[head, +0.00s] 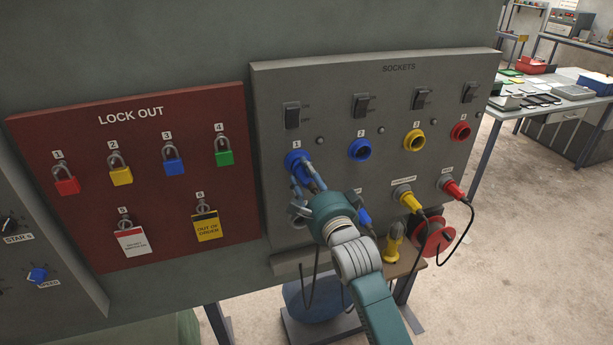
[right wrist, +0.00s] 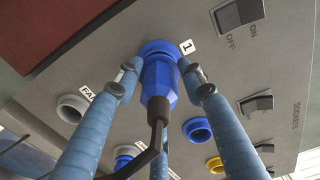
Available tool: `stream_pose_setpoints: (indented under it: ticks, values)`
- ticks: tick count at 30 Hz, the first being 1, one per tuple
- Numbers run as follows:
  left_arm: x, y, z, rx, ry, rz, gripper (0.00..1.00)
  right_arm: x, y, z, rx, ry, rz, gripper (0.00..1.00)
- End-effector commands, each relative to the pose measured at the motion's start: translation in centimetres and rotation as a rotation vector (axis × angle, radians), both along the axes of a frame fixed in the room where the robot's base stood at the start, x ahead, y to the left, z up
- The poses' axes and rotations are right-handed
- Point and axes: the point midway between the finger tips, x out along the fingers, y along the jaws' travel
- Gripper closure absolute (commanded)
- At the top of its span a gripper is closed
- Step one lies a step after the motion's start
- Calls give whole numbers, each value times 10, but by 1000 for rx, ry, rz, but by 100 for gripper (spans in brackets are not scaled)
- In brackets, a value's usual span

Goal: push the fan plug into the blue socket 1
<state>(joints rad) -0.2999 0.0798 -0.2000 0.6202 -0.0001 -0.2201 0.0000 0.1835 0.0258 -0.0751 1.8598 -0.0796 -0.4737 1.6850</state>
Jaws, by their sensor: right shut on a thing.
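Blue socket 1 (head: 292,157) is on the grey sockets panel, under its switch. My right gripper (head: 304,177) is in front of it, its fingers shut around the blue fan plug (right wrist: 158,82). In the right wrist view the plug points at the blue ring of socket 1 (right wrist: 158,46) and its front end meets the ring. How deep it sits is hidden. A black cable (right wrist: 158,135) hangs from its back end. In the head view my fingers mostly hide the plug. My left gripper is not in view.
Another blue socket (head: 360,150), a yellow socket (head: 414,140) and a red socket (head: 460,131) are to the right. Plugs sit in the lower row, including a yellow one (head: 408,198) and a red one (head: 453,188). A red lock-out board (head: 90,215) with padlocks is at left.

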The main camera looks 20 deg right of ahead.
Motion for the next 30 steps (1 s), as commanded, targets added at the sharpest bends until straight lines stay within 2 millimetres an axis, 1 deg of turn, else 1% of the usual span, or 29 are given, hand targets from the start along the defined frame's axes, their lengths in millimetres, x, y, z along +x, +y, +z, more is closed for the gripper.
stream_pose_setpoints:
  ticks: [16,17,18,19,20,28,30]
  values:
    - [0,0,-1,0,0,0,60,9,0,1,1,-3,0,100]
    - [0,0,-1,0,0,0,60,9,0,1,0,-3,0,57]
    - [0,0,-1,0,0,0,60,8,0,1,0,-3,0,49]
    - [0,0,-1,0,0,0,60,8,0,1,0,-3,0,43]
    - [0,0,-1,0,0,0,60,8,0,1,0,-3,0,39]
    - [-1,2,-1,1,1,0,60,8,0,-1,0,1,0,39]
    - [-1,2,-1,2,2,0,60,5,0,-1,0,1,0,39]
